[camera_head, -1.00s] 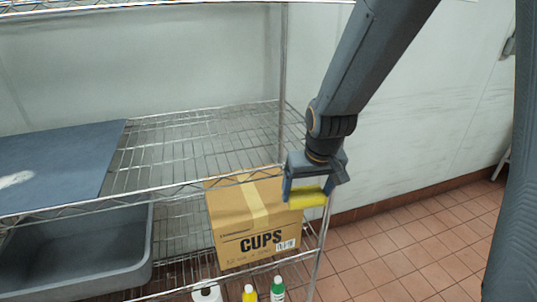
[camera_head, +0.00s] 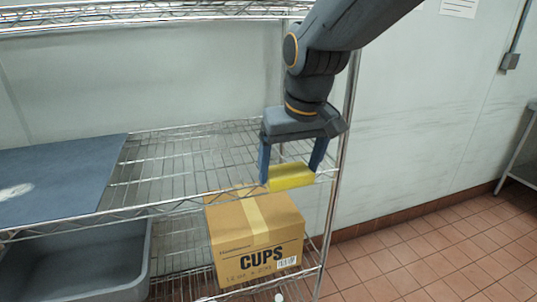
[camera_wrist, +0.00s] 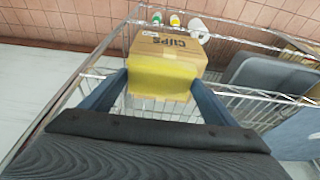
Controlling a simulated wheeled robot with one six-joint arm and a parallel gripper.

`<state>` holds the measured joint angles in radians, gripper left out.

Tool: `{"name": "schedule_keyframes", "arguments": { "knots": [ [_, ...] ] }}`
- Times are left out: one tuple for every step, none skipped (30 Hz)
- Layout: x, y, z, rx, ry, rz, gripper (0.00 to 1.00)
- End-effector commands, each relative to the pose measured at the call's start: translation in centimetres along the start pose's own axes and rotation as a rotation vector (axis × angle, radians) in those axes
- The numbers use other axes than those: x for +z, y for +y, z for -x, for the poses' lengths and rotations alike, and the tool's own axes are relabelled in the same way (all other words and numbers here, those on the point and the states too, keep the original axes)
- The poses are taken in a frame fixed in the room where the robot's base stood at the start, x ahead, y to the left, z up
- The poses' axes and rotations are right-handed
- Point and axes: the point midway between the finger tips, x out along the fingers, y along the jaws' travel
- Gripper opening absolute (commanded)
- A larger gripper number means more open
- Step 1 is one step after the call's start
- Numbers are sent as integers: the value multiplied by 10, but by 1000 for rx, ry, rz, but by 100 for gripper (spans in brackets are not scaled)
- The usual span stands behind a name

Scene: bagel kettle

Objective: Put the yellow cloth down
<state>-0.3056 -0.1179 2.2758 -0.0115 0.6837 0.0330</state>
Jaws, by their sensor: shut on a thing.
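The yellow cloth (camera_head: 291,176) looks like a folded block and is held between the two fingers of my gripper (camera_head: 291,172). It shows near the front edge of the right end of the wire shelf (camera_head: 190,160). I cannot tell whether it touches the wires. In the wrist view the yellow cloth (camera_wrist: 160,82) spans between the fingers of my gripper (camera_wrist: 158,88), with the cups box (camera_wrist: 168,48) beyond and below it.
The cardboard cups box (camera_head: 255,237) stands on the lower shelf, beside a grey tub (camera_head: 85,262). A blue-grey mat (camera_head: 60,175) covers the left part of the upper shelf. The wire surface between mat and gripper is clear. A metal post (camera_head: 345,130) stands at the shelf's right end.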

Motion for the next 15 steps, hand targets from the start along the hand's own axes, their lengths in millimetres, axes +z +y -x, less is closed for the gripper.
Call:
{"name": "schedule_keyframes", "arguments": {
  "knots": [
    [-10, 0, -3, 0, -3, 0, 56],
    [-16, 0, -5, 0, -3, 0, 56],
    [-24, 0, -7, 0, -3, -1, 56],
    [-30, 0, -9, 0, -3, -1, 56],
    [-36, 0, -11, 0, -3, -1, 56],
    [-44, 0, -14, 0, -3, -1, 56],
    [-51, 0, -16, 0, -3, -1, 56],
    [-57, 0, -18, 0, -3, -1, 56],
    [-65, 0, -20, 0, -3, -1, 56],
    [-72, 0, -22, 0, -2, -1, 56],
    [-78, 0, -24, 0, -2, -1, 56],
    [-86, 0, -26, 0, -2, -1, 56],
    [-92, 0, -28, 0, -2, -1, 56],
    [-97, 0, -30, 0, -2, -1, 56],
    [-104, 0, -32, 0, -2, -1, 56]
  ]
}}
